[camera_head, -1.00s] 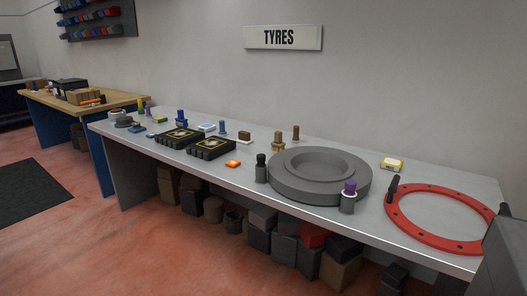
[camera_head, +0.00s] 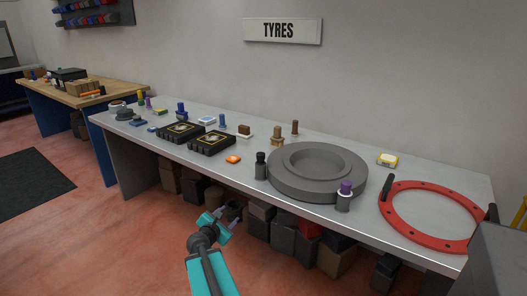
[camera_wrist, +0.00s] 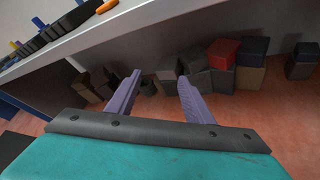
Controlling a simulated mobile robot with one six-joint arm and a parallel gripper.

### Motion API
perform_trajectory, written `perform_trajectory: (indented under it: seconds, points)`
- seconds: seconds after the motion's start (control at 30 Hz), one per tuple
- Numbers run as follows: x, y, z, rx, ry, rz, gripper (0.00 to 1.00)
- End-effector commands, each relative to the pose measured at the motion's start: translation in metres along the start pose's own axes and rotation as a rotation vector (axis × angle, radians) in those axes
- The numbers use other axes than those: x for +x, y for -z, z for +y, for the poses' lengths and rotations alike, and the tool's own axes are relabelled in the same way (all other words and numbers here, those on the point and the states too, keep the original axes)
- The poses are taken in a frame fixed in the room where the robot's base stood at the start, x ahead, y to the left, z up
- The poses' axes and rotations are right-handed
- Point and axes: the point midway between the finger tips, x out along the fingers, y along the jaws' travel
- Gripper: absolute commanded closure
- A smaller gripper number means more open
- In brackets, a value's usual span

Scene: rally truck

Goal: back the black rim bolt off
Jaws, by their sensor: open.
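A black bolt (camera_head: 261,158) stands upright in a grey cylindrical holder (camera_head: 261,172) near the front edge of the bench, left of the grey wheel rim (camera_head: 318,190). A purple-topped bolt (camera_head: 346,187) stands in a similar holder in front of the rim. Another black peg (camera_head: 387,185) stands on the red ring at the right; I cannot tell which black piece is the rim bolt. My gripper (camera_head: 228,218) is in front of and below the bench edge, apart from all of these. Its two fingers (camera_wrist: 158,88) are spread and empty in the wrist view.
The grey bench (camera_head: 225,175) has a long front edge between my gripper and the parts. A red ring (camera_head: 392,214) lies at the right. Black trays (camera_head: 212,143) and an orange piece (camera_head: 233,159) lie left. Boxes (camera_wrist: 222,52) crowd the space beneath.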

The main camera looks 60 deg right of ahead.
Motion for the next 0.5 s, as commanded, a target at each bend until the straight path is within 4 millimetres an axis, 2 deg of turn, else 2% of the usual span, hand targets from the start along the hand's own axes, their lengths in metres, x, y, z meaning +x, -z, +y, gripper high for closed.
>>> perform_trajectory:
  seconds: [0.03,0.2,0.33,0.4,0.5]
  points:
    - [0.005,-0.038,0.009,-0.057,-0.021,-0.048,0.53]
    - [0.014,-0.137,0.028,-0.290,-0.074,-0.192,0.53]
    - [0.015,-0.191,0.036,-0.434,-0.086,-0.275,0.53]
    - [0.015,-0.209,0.038,-0.489,-0.088,-0.303,0.53]
    - [0.015,-0.224,0.040,-0.536,-0.087,-0.328,0.53]
